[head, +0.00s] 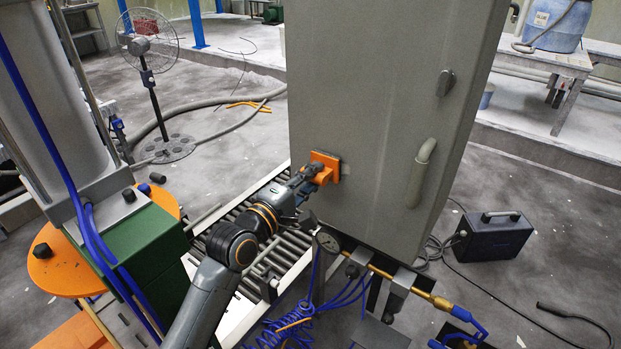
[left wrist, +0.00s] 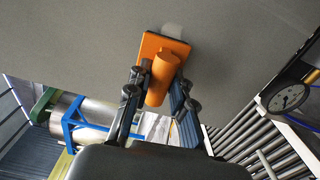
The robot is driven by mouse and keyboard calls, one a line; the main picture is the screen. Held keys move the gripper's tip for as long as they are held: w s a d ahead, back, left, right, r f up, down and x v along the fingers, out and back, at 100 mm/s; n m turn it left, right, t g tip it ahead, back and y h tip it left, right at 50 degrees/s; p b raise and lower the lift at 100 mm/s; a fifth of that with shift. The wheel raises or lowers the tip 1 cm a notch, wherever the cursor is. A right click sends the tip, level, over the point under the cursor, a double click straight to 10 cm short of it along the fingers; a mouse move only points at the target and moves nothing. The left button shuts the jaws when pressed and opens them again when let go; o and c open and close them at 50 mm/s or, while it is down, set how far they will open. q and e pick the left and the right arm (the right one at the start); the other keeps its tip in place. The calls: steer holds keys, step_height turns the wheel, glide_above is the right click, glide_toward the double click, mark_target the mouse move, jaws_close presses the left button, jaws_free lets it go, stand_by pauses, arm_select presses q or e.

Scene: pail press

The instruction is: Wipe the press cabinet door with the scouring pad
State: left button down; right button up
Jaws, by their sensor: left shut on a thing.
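The press cabinet door (head: 375,100) is a large grey-green upright panel with a latch (head: 445,82) and a curved handle (head: 420,170) on its right side. My left gripper (head: 310,174) is at the door's lower left and is shut on the orange scouring pad (head: 326,167). The pad's flat face is against or very near the door. In the left wrist view, the pad's orange handle (left wrist: 162,78) sits between both fingers, and a paler patch (left wrist: 174,31) shows on the door beyond the pad. My right gripper is not in view.
A roller conveyor (head: 275,245) runs below my left arm. A pressure gauge (head: 327,241) and brass pipe (head: 400,284) stand close under the door. An orange round table (head: 60,272) is at left. A black case (head: 492,236) and cables lie on the floor at right.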

arm_select(q)
steer(key=shift+w+d, duration=0.3)
steer(key=shift+w, duration=0.1)
steer(key=shift+r, duration=0.1)
steer(key=shift+s+d+r+p, duration=0.1)
steer(key=shift+s+d+p, duration=0.7)
steer(key=shift+p, duration=0.3)
steer(key=shift+s+d+p, duration=0.35)
steer(key=shift+d+p, duration=0.5)
steer(key=shift+w+a+b, duration=0.3)
steer(key=shift+w+a, duration=0.45)
steer(key=shift+a, duration=0.35)
steer(key=shift+w+a, duration=0.45)
steer(key=shift+a, duration=0.1)
steer(key=shift+s, duration=0.1)
